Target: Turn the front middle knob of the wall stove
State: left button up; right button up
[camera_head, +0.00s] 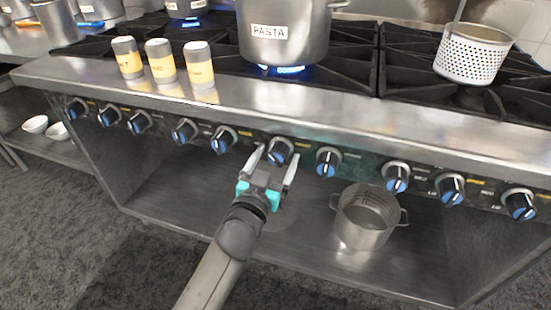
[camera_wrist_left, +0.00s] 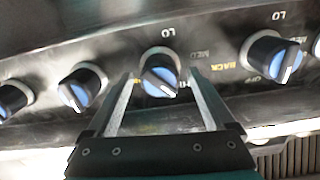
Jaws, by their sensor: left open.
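The wall stove (camera_head: 310,105) has a steel front panel with a row of black knobs with blue faces. One knob near the middle (camera_head: 280,152) sits right ahead of my left gripper (camera_head: 276,160). In the left wrist view this knob (camera_wrist_left: 160,76) lies between the tips of the open fingers of my left gripper (camera_wrist_left: 158,85), with its pointer tilted down to the right. The fingers stand on either side of it; whether they touch it I cannot tell. My right gripper is out of view.
Neighbouring knobs sit close on the left (camera_head: 224,140) and right (camera_head: 328,161). Three shakers (camera_head: 162,62) and a pot labelled PASTA (camera_head: 284,30) stand on the stove top, with blue flame under the pot. A perforated pot (camera_head: 470,55) is at right. A metal pot (camera_head: 366,218) stands on the lower shelf.

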pick_arm(q)
jog(key=c, duration=1.4)
